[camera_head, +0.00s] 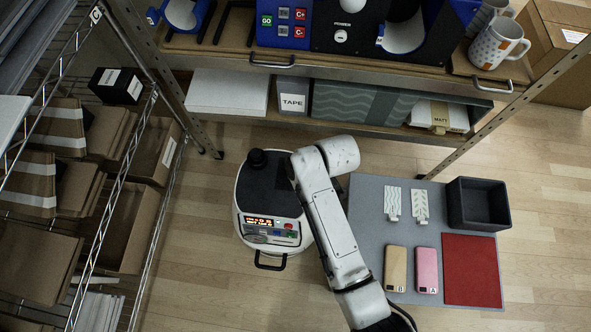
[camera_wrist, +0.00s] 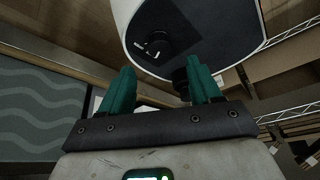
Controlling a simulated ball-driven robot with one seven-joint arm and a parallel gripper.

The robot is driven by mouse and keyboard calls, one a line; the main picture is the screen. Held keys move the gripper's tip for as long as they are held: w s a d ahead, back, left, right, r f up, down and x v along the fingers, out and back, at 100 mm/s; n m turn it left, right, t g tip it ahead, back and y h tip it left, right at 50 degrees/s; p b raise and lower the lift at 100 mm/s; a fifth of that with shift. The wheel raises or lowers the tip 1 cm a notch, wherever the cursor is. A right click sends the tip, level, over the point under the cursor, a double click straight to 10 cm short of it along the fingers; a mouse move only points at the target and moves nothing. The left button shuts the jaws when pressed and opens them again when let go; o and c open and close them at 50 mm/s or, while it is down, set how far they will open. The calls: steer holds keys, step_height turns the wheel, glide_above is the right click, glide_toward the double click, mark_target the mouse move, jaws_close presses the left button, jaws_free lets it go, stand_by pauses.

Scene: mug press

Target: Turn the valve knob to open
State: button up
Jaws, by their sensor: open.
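A white rounded machine (camera_head: 268,205) with a black top stands on the floor in the head view. A dark round knob (camera_head: 257,158) rises at the back of its top. In the wrist view the white machine (camera_wrist: 243,32) fills the upper middle, with its dark face towards me. A round dark part with white marks (camera_wrist: 152,46) sits on that face, and a small dark stub shows beside the right finger. I cannot tell which of these is the valve knob. My gripper (camera_wrist: 160,80) has two green fingers, spread apart and empty. My arm hides it in the head view.
A wire shelf with cardboard boxes (camera_head: 110,140) stands left. A wooden shelf (camera_head: 330,60) with mugs (camera_head: 498,43) is behind. To the right, a grey mat (camera_head: 370,215) holds a black tray (camera_head: 455,204), a red sheet (camera_head: 472,270), two phone-like items and two tags.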

steer(key=b+x, duration=0.2)
steer(key=x, duration=0.5)
steer(key=shift+r, duration=0.1)
steer(key=shift+c, duration=0.3)
